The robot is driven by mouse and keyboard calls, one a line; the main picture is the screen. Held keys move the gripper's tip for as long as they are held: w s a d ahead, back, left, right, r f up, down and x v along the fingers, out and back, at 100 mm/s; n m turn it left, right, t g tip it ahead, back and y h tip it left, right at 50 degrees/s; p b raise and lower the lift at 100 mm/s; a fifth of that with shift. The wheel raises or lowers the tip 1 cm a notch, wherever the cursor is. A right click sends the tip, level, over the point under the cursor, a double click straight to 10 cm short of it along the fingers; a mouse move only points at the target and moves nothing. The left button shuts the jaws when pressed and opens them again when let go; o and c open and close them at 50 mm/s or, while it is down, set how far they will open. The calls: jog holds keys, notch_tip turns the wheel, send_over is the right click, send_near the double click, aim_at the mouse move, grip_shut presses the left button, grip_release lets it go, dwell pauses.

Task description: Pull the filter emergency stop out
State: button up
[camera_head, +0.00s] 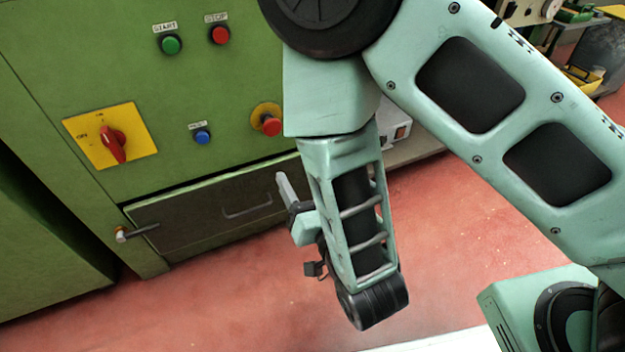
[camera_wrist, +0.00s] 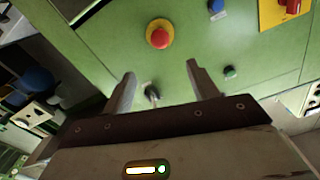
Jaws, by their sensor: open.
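The emergency stop is a red mushroom button (camera_head: 270,125) on a round yellow backing, on the front of the green cabinet (camera_head: 225,85). It also shows in the wrist view (camera_wrist: 159,35), near the top middle. I see no readable filter label on it. My gripper (camera_wrist: 160,72) is open, its two fingers apart and empty. In the wrist view the button lies beyond the fingertips, in line with the gap between them and not touched. In the head view my gripper (camera_head: 284,180) is below the button, partly hidden by my own wrist.
A green START button (camera_head: 171,44), a red STOP button (camera_head: 219,35), a blue button (camera_head: 202,136) and a red rotary switch (camera_head: 113,143) on a yellow plate share the panel. A dark drawer (camera_head: 185,220) with a handle lies below. Red floor (camera_head: 220,300) is open in front.

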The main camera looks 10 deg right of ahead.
jog(key=shift+p+v, duration=0.85)
jog(key=shift+v, duration=0.55)
